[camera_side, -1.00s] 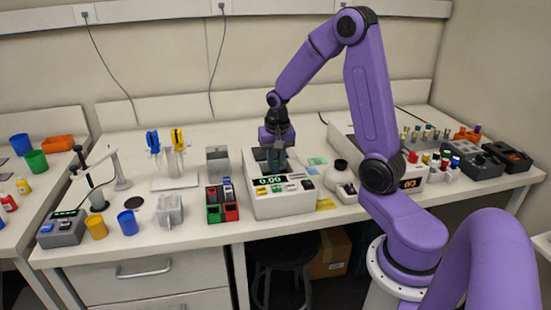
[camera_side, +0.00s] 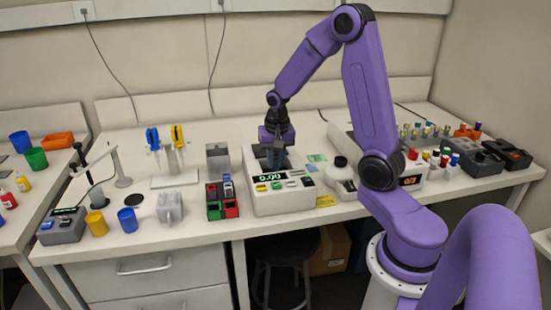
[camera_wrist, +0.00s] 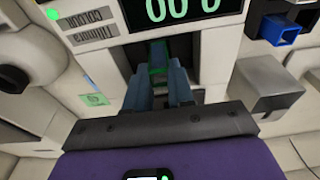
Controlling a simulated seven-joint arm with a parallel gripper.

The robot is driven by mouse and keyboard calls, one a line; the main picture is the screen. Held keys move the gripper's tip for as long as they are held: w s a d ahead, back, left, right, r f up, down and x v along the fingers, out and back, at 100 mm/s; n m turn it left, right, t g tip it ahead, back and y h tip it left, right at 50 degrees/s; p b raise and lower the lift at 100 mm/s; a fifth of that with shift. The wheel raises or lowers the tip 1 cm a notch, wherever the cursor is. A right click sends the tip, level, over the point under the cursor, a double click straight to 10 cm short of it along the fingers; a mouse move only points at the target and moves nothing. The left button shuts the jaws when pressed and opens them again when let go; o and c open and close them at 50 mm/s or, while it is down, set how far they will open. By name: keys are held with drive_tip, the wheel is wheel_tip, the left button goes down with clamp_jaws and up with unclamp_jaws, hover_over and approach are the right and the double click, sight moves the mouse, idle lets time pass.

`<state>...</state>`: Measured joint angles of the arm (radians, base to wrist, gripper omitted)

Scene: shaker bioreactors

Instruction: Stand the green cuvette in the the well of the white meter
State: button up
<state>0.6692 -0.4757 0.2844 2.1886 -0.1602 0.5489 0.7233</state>
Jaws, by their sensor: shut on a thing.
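The white meter (camera_side: 285,203) stands on the bench, with a lit display and buttons on its sloped front. My gripper (camera_side: 275,160) points down over the top of the meter. In the wrist view my gripper (camera_wrist: 160,88) has its two blue-grey fingers shut on the green cuvette (camera_wrist: 158,60), at the dark recess just beside the display. Only a small part of the cuvette shows between the fingertips. The fingers hide most of the well, so I cannot tell how deep the cuvette sits in it.
A block of red, green and dark compartments (camera_side: 222,200) stands left of the meter, with a grey open box (camera_side: 217,160) behind it. Coloured notes (camera_side: 317,158) lie beside the meter.

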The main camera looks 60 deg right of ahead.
drive_tip(key=shift+f, duration=1)
drive_tip(key=o, duration=0.9)
drive_tip(key=shift+c, duration=0.2)
wheel_tip(320, 180, up, 7)
idle(0.5)
